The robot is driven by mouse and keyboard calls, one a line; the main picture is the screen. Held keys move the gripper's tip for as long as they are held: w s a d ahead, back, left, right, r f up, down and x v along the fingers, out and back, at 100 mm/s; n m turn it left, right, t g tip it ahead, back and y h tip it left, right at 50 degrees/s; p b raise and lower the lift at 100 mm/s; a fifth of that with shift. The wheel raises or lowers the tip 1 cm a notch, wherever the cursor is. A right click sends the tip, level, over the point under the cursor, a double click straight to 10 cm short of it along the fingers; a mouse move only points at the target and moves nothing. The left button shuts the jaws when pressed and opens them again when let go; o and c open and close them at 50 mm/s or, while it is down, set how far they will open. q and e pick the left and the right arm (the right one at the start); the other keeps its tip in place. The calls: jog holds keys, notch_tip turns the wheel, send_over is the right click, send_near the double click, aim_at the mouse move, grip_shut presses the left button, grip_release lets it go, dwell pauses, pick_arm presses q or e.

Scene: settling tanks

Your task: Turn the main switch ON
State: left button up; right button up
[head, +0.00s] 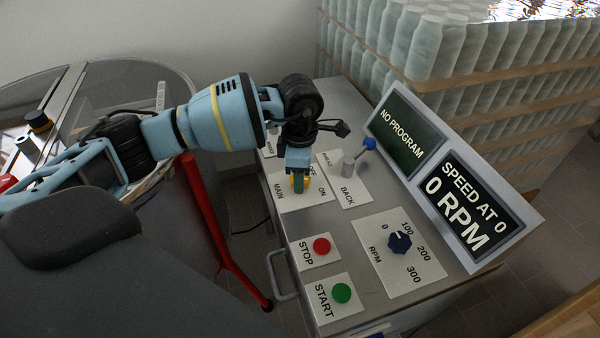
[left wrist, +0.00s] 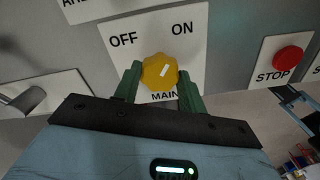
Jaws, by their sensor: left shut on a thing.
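The main switch is a yellow knob (left wrist: 160,70) on a white plate marked OFF, ON and MAIN. In the left wrist view its white mark points up and right, toward the word ON. My left gripper (left wrist: 158,82) is shut on the knob, with one green finger on each side of it. In the head view my left gripper (head: 298,182) reaches down onto the MAIN plate (head: 313,200) and hides most of the knob. My right gripper is not in view.
A blue-tipped lever (head: 368,144) stands by the BACK plate, close to my left gripper. Nearer on the console are a red STOP button (head: 321,246), a green START button (head: 342,293) and an RPM dial (head: 400,242). The screens read NO PROGRAM (head: 403,135) and 0 RPM (head: 468,205).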

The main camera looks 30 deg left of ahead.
pick_arm(q)
jog(key=o, duration=1)
jog(key=shift+r, duration=3.95)
jog(key=shift+f, duration=0.1)
